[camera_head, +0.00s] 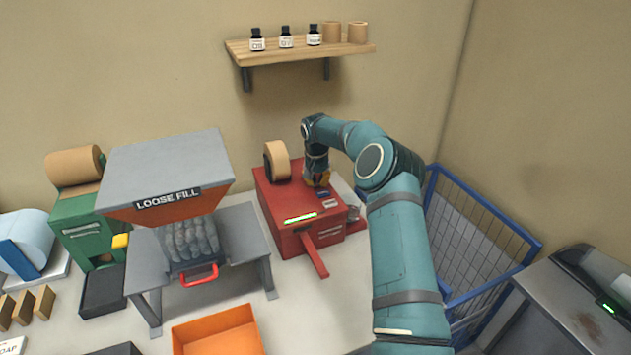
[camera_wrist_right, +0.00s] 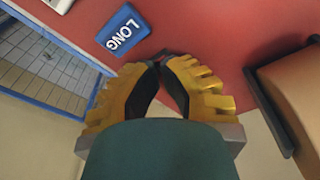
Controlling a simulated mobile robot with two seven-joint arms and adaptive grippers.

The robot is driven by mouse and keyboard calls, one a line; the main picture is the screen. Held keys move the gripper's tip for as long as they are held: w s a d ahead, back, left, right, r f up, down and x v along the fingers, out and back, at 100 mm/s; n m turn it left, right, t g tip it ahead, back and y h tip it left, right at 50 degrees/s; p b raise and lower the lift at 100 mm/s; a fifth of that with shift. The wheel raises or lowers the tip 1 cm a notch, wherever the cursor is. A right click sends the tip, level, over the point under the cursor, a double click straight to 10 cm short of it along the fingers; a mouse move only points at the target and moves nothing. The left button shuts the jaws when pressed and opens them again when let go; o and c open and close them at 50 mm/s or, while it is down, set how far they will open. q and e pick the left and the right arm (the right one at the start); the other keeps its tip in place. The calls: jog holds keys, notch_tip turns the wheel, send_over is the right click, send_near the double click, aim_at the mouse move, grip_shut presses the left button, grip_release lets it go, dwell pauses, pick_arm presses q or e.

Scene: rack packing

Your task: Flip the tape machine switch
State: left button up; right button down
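The red tape machine (camera_head: 290,205) stands on the worktable, with a roll of tan tape (camera_head: 278,160) on its back left and a lit green display strip (camera_head: 300,217) on its front. My right gripper (camera_head: 318,181) is over the machine's top, pointing down, and partly hides it. In the right wrist view my gripper's yellow fingers (camera_wrist_right: 161,62) are closed together with nothing seen between them. A blue label reading LONG (camera_wrist_right: 123,30) lies on the red top (camera_wrist_right: 205,35) beyond the fingertips. I cannot make out the switch clearly. My left gripper is not in view.
A grey LOOSE FILL hopper (camera_head: 170,165) stands left of the machine, with an orange bin (camera_head: 218,335) in front. A blue wire cage (camera_head: 480,235) stands to the right. A wooden shelf (camera_head: 290,52) with bottles hangs above.

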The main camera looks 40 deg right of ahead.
aim_at(317, 184)
jog(key=shift+r+p, duration=2.1)
jog(key=shift+r, duration=1.35)
jog(key=shift+f, duration=0.1)
